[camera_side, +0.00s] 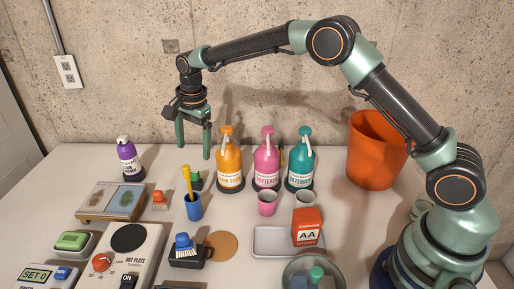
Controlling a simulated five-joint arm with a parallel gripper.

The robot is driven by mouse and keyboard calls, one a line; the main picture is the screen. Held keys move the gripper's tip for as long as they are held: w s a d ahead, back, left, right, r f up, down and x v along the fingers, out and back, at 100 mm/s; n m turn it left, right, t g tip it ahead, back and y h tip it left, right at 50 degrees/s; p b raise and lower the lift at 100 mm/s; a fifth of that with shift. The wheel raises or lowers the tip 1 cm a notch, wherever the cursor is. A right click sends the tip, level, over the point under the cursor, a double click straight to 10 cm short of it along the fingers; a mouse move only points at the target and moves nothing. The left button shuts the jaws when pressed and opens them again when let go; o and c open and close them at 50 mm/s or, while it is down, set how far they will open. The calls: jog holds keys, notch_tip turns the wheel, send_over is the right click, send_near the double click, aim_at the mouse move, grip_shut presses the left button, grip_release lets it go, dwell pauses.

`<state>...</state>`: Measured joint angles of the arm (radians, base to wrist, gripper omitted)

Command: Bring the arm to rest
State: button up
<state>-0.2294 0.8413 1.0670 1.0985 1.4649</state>
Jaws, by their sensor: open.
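My gripper (194,139) hangs from my raised arm at the back left of the table, pointing down. Its two green fingers are apart and nothing is visible between them. The fingertips appear above or in front of the back part of the table, left of the orange bottle (229,162). My arm arches from the base at the right across the top of the view.
A pink bottle (266,160) and a teal bottle (300,162) stand right of the orange one. A purple bottle (127,160) is left. A blue cup (193,207), a hot plate (117,268) and a grey tray (270,242) are nearer. An orange bin (374,152) stands right.

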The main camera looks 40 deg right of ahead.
jog(key=shift+r, duration=0.45)
jog(key=s+d+r+n+t, duration=0.2)
jog(key=s+d+r+n, duration=0.45)
jog(key=s+r, duration=0.5)
jog(key=s+d+n+t, duration=0.1)
jog(key=s+d+n, duration=0.2)
jog(key=s, duration=0.4)
jog(key=s+d+n+t, duration=0.1)
jog(key=s+d+n, duration=0.2)
jog(key=s, duration=0.5)
jog(key=shift+s+d+f+n, duration=0.15)
jog(key=shift+s+d+n, duration=0.1)
jog(key=shift+n, duration=0.6)
